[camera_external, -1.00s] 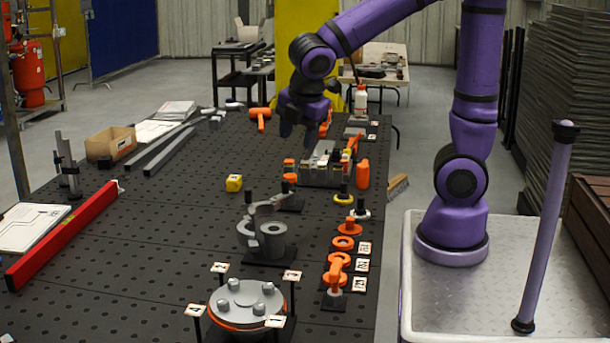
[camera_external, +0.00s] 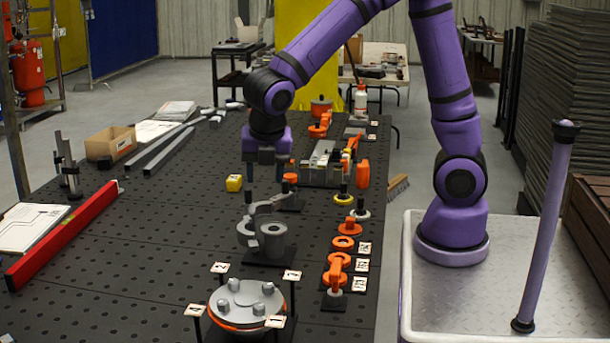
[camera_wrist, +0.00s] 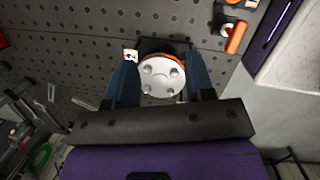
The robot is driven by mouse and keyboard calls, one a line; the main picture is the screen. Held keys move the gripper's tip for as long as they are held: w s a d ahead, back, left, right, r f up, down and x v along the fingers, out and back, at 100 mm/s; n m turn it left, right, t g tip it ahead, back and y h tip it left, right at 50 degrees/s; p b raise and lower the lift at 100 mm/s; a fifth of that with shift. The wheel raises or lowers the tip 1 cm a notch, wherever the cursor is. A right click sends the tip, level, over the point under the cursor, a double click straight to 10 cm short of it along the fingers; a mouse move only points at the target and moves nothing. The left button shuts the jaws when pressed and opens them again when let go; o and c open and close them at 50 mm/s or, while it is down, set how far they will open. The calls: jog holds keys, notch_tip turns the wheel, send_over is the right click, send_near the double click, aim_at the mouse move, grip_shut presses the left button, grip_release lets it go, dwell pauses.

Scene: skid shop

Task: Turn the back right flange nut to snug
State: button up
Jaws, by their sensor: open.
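The round grey flange (camera_external: 238,313) with an orange ring under it stands at the near end of the bench. Several grey nuts sit on its top, with small placards around it. The nut (camera_external: 267,288) at its back right in the external view stands upright. My gripper (camera_external: 265,176) points down, open and empty, above the bench behind the grey clamp fixture, well apart from the flange. In the wrist view, the flange (camera_wrist: 161,82) shows between the open fingers of my gripper (camera_wrist: 161,64), some distance beyond them. The placard lettering is too small to read.
A grey pipe-and-clamp fixture (camera_external: 272,240) stands between my gripper and the flange. Orange parts (camera_external: 336,272) and placards line the right bench edge. A red level (camera_external: 65,238) lies at left. The bench between level and flange is clear.

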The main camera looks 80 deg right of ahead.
aim_at(234, 280)
jog(key=w+a+f+n+g+y, duration=0.1)
jog(key=w+a+f+n, duration=0.1)
jog(key=a+f+n, duration=0.3)
jog(key=w+a+f+n+y, duration=0.1)
jog(key=w+a+f+n, duration=0.1)
jog(key=a+n, duration=0.35)
jog(key=shift+m, duration=0.85)
jog(key=f, duration=0.3)
jog(key=a+f, duration=0.1)
jog(key=f, duration=0.7)
jog(key=shift+w+a, duration=0.1)
jog(key=shift+a, duration=0.15)
